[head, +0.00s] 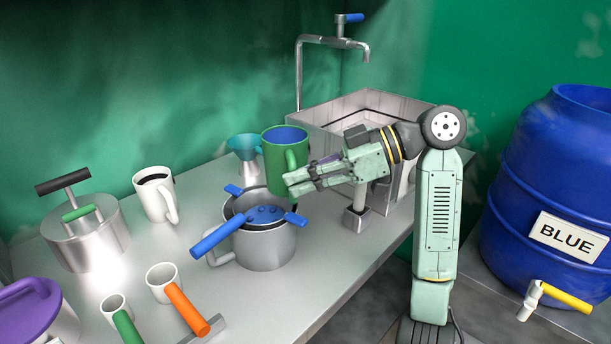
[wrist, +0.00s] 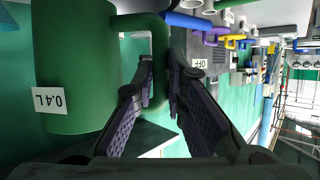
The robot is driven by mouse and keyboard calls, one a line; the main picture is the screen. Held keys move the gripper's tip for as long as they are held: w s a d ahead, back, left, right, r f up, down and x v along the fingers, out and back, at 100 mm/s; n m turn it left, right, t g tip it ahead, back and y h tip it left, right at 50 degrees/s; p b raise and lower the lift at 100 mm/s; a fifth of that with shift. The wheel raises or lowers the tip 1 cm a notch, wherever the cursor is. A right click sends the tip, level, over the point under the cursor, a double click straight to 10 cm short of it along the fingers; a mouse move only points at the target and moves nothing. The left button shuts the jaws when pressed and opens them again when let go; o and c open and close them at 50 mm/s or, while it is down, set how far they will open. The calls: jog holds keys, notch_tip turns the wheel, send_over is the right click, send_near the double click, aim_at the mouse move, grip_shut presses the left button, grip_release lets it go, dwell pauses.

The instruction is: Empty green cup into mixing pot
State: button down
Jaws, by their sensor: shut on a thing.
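The green cup (head: 283,163) has a blue inside and is held upright in the air, above and a little behind the right part of the mixing pot. In the wrist view the green cup (wrist: 75,75) fills the left side and bears a "0.4 L" label. My gripper (head: 292,184) is shut on the cup's handle; the fingers (wrist: 158,80) close around it in the wrist view. The silver mixing pot (head: 268,248) stands on the metal table. A blue strainer (head: 262,216) with a long blue handle lies across its top. The cup's contents are hidden.
A teal funnel (head: 244,147) stands behind the pot. A white mug (head: 155,194), a lidded metal pot (head: 85,236) and two small handled cups, orange (head: 162,280) and green (head: 115,307), stand left. A sink (head: 330,108) is behind; a blue barrel (head: 560,190) is at right.

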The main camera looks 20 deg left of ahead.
aim_at(292, 160)
jog(key=shift+r, duration=0.1)
jog(key=shift+r, duration=1.95)
